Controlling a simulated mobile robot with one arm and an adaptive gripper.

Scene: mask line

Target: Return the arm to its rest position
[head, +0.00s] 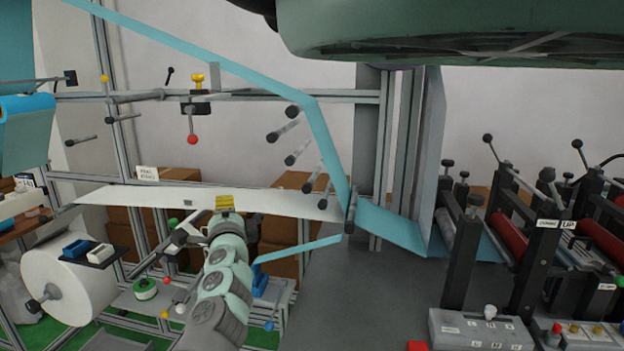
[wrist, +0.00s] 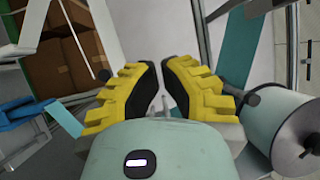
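My arm reaches up from the bottom of the head view, in pale green and grey segments. My gripper shows in the head view as a small yellow piece (head: 225,203) in front of a long white strip. In the wrist view my gripper (wrist: 159,66) has two yellow fingers with black inner pads. A narrow gap shows between them, with a pale surface behind and nothing held. In the head view the fingertips are too small to make out.
A blue web (head: 324,140) runs over several grey rollers beside the arm. A white roll (head: 70,285) stands at left. Machines with red rollers (head: 508,236) stand at right. A grey plate (head: 350,300) lies right of the arm. Cardboard boxes (head: 125,238) sit behind.

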